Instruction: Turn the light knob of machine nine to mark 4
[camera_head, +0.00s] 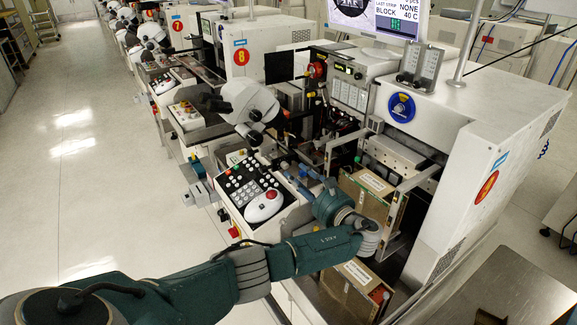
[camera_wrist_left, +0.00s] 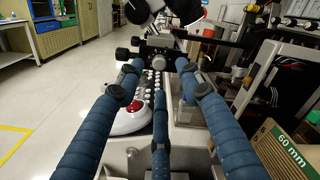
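Machine nine (camera_head: 490,120) is the large white machine at the right of the head view, with a red round 9 label on its side. My left gripper (camera_head: 290,176) reaches in above its front, right of the keypad panel (camera_head: 240,185). In the left wrist view my left gripper (camera_wrist_left: 157,78) has its blue fingers spread apart with nothing between them. Beyond the fingertips are a silver round part (camera_wrist_left: 157,59) and black knobs (camera_wrist_left: 122,54) below the microscope (camera_wrist_left: 182,8). I cannot tell which is the light knob, nor read any mark. My right gripper is not in view.
A white mouse-like controller with a red ball (camera_head: 264,206) lies on the panel, left of my gripper. The white microscope (camera_head: 250,103) stands beyond. Cardboard boxes (camera_head: 352,285) sit below my wrist; one marked 60 mm (camera_wrist_left: 285,150) shows at right. The aisle floor (camera_head: 90,190) is clear.

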